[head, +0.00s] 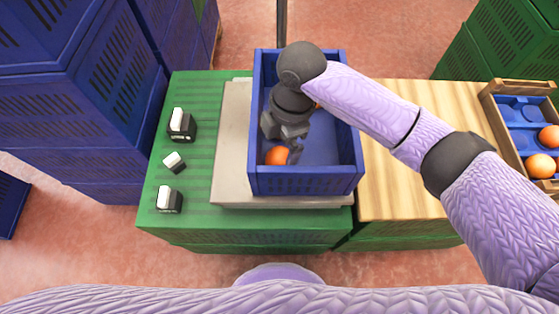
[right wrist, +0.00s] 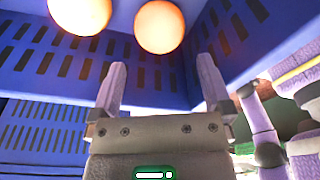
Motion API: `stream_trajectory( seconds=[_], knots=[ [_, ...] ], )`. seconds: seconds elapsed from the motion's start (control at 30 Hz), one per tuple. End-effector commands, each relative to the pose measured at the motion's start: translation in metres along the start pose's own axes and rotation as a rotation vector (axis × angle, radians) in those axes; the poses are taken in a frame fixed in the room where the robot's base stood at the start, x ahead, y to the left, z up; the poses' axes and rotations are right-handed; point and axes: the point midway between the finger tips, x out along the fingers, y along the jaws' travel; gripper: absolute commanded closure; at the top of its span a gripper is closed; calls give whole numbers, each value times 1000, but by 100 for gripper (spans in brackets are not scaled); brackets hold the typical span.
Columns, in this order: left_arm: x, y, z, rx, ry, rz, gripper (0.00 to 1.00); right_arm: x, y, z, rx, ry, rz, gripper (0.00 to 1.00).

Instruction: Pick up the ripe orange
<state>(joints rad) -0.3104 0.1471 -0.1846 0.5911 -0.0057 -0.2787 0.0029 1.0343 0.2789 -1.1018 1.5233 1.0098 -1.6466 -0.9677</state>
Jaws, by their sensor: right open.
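A blue crate (head: 305,182) sits on a grey platform (head: 231,150) in the middle of the head view. One orange (head: 277,155) lies in its near left part. A second orange (head: 317,105) shows only as a sliver beside my arm. The right wrist view shows two round oranges, one at the upper left (right wrist: 80,12) and one near the top middle (right wrist: 159,26). My right gripper (head: 283,142) reaches down into the crate close to the near orange. Its fingers (right wrist: 162,66) are apart, with nothing between them. My left gripper is out of view.
The crate walls stand close around my right gripper. Small black and white devices (head: 181,124) stand on the green surface (head: 198,90) at left. A wooden-edged box (head: 513,87) with oranges (head: 541,166) stands at right. The wooden top (head: 385,197) between is clear. Stacked crates flank both sides.

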Motion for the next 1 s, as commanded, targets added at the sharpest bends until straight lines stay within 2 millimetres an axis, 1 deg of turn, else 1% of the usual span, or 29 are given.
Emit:
stream_trajectory(
  seconds=[0.03, 0.17, 0.23, 0.3, 0.37, 0.53, 0.57, 0.6, 0.67, 0.7, 0.77, 0.8, 0.9, 1.0],
  knots=[
    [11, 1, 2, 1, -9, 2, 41, 16, 0, 1, 1, 2, -6, 0],
    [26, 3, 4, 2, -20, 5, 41, 37, 0, 3, 0, 3, -5, 0],
    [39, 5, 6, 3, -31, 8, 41, 54, -1, 5, 0, 3, -7, 0],
    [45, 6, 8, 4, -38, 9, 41, 66, -1, 5, 0, 2, -6, 0],
    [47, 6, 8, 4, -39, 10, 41, 68, 0, 4, 0, 1, -4, 0],
    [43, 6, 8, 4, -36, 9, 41, 63, 0, 4, 0, 0, 0, 0],
    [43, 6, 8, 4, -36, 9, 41, 63, 0, 4, 0, 0, 0, 6],
    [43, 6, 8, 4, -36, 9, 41, 63, 0, 4, 0, 0, 0, 15],
    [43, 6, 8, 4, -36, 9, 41, 63, 0, 4, 0, 0, 0, 28],
    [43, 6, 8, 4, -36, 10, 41, 63, 0, 4, 0, 0, 0, 36],
    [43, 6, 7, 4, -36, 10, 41, 63, 0, 4, 0, 0, 0, 49],
    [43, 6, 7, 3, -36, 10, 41, 63, 0, 4, 0, 0, 0, 57],
    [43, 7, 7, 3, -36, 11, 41, 63, 0, 4, 0, 0, 0, 77],
    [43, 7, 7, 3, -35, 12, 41, 63, 0, 4, 0, 0, 0, 77]
  ],
)
